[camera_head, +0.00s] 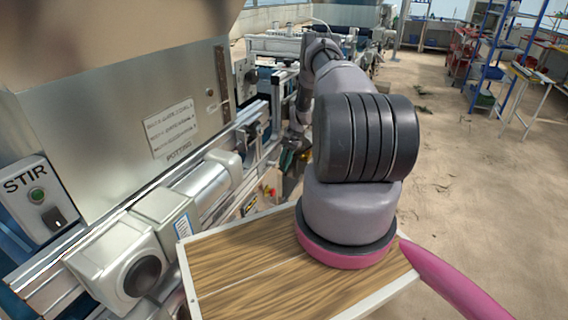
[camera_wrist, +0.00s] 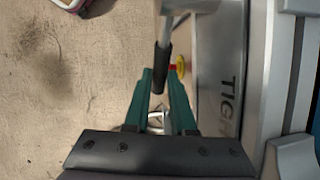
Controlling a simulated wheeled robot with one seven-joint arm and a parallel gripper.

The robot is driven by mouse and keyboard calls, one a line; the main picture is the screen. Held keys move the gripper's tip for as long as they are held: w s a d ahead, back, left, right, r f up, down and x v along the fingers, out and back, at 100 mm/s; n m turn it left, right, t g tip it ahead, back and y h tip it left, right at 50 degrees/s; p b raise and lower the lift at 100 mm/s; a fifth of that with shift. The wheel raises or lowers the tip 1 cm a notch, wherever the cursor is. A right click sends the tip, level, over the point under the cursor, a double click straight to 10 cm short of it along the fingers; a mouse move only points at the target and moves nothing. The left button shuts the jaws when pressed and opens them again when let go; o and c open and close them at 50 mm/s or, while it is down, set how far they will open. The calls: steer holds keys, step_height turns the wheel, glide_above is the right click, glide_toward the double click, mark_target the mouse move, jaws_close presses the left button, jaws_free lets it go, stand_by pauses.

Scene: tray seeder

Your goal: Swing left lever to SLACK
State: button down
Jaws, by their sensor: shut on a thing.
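In the wrist view, the lever (camera_wrist: 161,68) is a metal rod with a black grip that runs down between my green fingers. My gripper (camera_wrist: 161,82) is shut on this black grip. Beside it, the grey metal panel (camera_wrist: 222,55) carries dark letters reading "TIGH", with the rest cut off or hidden. No SLACK marking can be read. In the head view, my gripper (camera_head: 289,160) is small and low beside the machine line, partly behind my arm, and I cannot make out the lever there.
In the head view, a STIR switch box (camera_head: 38,200) and a steel hopper (camera_head: 140,120) stand at left. Open floor (camera_head: 470,180) lies to the right, with blue shelving (camera_head: 490,50) behind.

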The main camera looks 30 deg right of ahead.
steer(key=shift+s+f, duration=0.1)
stand_by(0.3)
steer(key=c, duration=0.8)
jaws_free()
steer(key=shift+o, duration=0.2)
step_height(320, 180, up, 10)
